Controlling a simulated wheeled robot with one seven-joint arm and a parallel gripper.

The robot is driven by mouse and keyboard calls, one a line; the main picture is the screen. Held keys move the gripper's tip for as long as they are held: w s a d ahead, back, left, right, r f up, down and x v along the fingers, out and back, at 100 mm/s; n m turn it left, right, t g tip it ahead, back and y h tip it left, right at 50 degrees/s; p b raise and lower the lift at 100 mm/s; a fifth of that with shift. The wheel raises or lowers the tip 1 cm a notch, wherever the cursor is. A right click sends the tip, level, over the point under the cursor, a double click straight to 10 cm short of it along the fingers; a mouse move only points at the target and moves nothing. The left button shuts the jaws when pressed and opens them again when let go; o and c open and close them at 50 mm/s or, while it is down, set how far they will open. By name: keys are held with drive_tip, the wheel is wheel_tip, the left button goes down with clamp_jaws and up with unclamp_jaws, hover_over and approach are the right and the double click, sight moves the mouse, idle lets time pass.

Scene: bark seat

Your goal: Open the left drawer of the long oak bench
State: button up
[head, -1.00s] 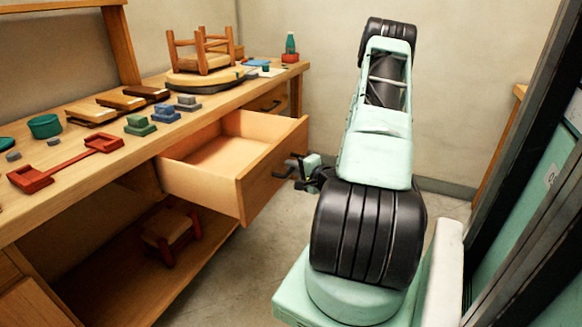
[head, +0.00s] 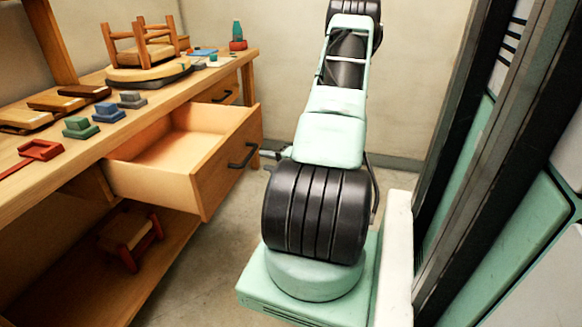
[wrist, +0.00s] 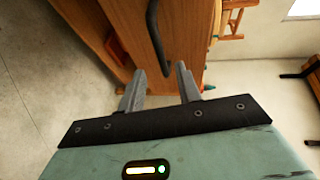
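The long oak bench (head: 60,160) runs along the left of the head view. One of its drawers (head: 228,163) is pulled well out, its box looks empty, and its front carries a dark bar handle (head: 243,155). A second drawer, farther back, is shut and has its own dark handle (head: 223,97). My gripper is partly hidden behind my arm in the head view, just right of the open drawer's front. In the wrist view my gripper (wrist: 159,82) has its fingers spread with nothing held.
An upturned stool (head: 145,48), colored blocks (head: 80,128) and a red piece (head: 40,150) lie on the bench top. A small stool (head: 130,238) stands on the lower shelf. A dark-framed green cabinet (head: 500,220) is close on the right. Floor shows between bench and base.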

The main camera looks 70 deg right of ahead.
drive_tip(key=v, duration=0.8)
drive_tip(key=shift+s+a, duration=0.15)
drive_tip(key=shift+s, duration=0.2)
drive_tip(key=shift+r, duration=0.1)
